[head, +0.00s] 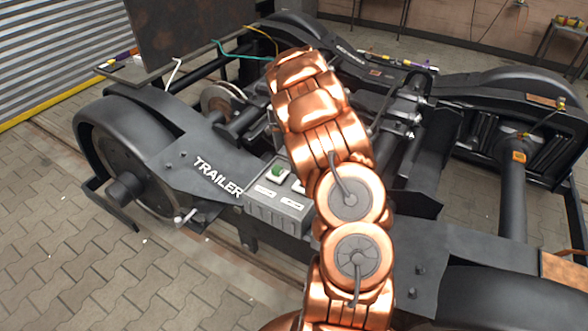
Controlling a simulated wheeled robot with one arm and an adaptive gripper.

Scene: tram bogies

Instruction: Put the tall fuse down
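I cannot make out a tall fuse in the head view. A grey box (276,212) with pale label plates on its front sits on the bogie frame, next to the word TRAILER. A small green part (278,173) on a white base sits on top of the box, and a white piece to its right is partly covered by my copper arm. My arm rises from the bottom centre across the box's right side and over the bogie. My gripper is not in view, so I cannot see whether it holds anything.
The dark bogie frame (182,139) and its wheels (122,150) fill the middle. A dark upright panel (190,40) stands at the back left, with coloured cables beside it. Paved floor (70,240) at the front left is mostly clear. A small table (562,30) stands at the back right.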

